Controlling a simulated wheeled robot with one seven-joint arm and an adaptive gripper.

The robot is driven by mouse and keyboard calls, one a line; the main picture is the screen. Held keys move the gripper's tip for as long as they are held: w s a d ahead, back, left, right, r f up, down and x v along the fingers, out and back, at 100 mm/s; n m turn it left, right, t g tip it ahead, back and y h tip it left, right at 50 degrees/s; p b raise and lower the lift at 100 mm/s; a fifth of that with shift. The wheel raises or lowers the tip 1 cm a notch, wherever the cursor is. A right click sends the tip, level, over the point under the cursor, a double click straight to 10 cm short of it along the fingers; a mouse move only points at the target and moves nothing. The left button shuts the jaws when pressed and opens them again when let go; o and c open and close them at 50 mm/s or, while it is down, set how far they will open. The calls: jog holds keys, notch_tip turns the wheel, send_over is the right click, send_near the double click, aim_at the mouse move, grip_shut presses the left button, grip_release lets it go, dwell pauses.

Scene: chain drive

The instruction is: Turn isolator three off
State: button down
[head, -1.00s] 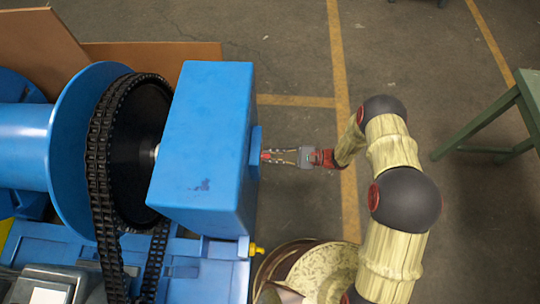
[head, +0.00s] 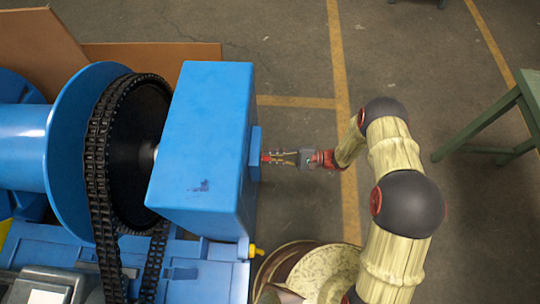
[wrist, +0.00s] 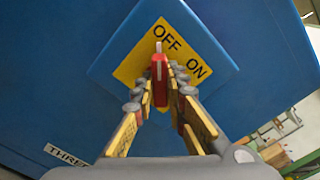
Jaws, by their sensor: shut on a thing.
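Isolator three is a red handle (wrist: 160,80) on a yellow plate (wrist: 133,68) marked OFF and ON, set on a blue diamond-shaped mount. A white label below left in the wrist view reads THREE, partly cut by my gripper. The handle points up in the wrist view, its white tip just under the word OFF; ON lies to its right. My gripper (wrist: 160,92) is shut on the red handle, one finger on each side. In the head view my gripper (head: 270,157) reaches leftward to the right side of the blue box (head: 205,140), where a little red shows.
A black chain (head: 100,170) runs round a wheel left of the box. A yellow-tipped fitting (head: 257,251) sticks out below the box. A green table (head: 490,130) stands at the right. Bare floor lies between it and my arm.

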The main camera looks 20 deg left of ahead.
jog(key=c, duration=1.8)
grip_release()
jog(key=v, duration=1.2)
